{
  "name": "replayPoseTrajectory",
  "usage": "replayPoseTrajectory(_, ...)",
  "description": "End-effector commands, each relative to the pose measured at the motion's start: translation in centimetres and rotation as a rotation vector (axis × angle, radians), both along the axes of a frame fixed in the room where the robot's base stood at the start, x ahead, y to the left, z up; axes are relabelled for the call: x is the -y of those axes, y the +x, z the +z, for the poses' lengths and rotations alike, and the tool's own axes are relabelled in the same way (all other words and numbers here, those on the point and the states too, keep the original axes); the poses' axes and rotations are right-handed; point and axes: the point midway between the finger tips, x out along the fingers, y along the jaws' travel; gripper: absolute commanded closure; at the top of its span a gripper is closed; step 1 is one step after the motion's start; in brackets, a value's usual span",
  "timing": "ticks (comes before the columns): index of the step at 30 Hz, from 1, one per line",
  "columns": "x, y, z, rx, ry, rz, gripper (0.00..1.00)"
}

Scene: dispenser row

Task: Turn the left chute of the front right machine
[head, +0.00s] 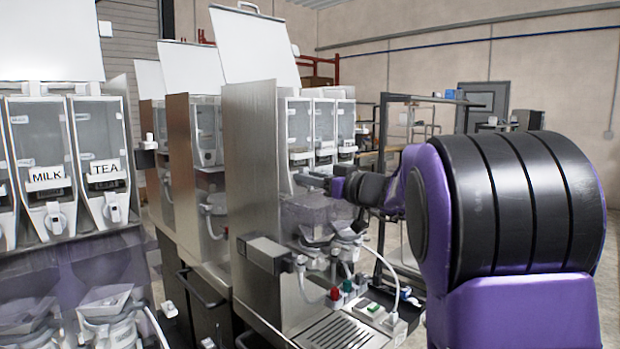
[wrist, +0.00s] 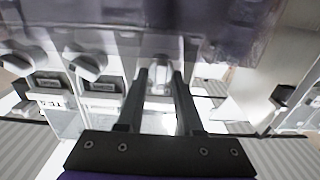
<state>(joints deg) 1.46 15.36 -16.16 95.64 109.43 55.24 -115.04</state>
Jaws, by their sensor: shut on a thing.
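The front right machine (head: 252,190) is a tall steel cabinet with its lid raised and clear canisters side by side. Its left canister (head: 299,125) is the nearest of them in the head view. My gripper (head: 303,179) reaches in from the right, just below that canister. In the wrist view my gripper's two fingers (wrist: 160,75) are shut on a pale chute (wrist: 161,88), the left chute. Two other chutes, the middle one (wrist: 86,62) and the far one (wrist: 28,55), show to its left in the upside-down wrist view. The chute's exact angle is unclear.
A translucent panel (head: 318,212) lies below the chutes, above white mixing bowls and hoses. Red and green knobs (head: 336,294) and a drip grate (head: 340,333) are lower. Another machine with MILK and TEA labels (head: 46,176) stands at the left.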

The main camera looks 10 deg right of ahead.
Motion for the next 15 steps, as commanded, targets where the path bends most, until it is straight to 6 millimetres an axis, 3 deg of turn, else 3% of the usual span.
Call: replayPoseTrajectory(15,0.17,0.04,-0.36,-0.055,0.087,-0.002,1.0)
